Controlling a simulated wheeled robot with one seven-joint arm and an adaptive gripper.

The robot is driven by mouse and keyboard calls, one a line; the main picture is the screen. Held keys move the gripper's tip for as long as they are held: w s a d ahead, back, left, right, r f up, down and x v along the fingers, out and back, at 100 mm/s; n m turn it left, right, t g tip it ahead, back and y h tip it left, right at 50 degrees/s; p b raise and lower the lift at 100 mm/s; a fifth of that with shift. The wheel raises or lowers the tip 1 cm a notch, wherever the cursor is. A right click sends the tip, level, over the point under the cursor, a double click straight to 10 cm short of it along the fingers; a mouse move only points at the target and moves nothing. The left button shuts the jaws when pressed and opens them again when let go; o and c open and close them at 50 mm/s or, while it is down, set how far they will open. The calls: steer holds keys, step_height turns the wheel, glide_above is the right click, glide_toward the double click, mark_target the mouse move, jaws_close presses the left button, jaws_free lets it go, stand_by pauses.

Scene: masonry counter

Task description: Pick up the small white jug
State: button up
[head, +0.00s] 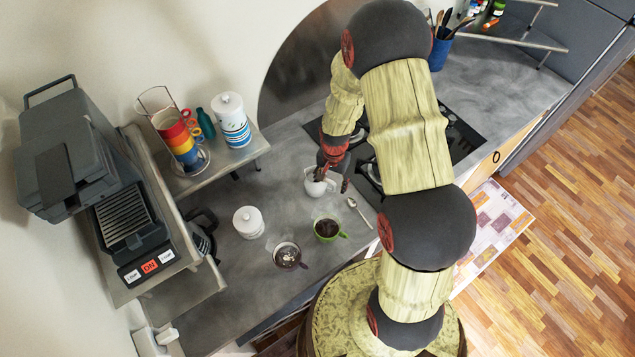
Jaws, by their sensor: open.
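The small white jug (313,187) stands on the grey counter, left of the hob and partly hidden under my gripper. My gripper (332,182) is open and points down over the jug, with its dark fingers at the jug's top and right side. Whether the fingers touch the jug or straddle its wall cannot be told from this view.
A raised shelf (245,153) holds stacked coloured cups (178,138) and a striped canister (231,118). The hob (462,138) lies to the right.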

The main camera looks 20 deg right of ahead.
steer(key=shift+f, duration=1.9)
steer(key=shift+c, duration=1)
jaws_close()
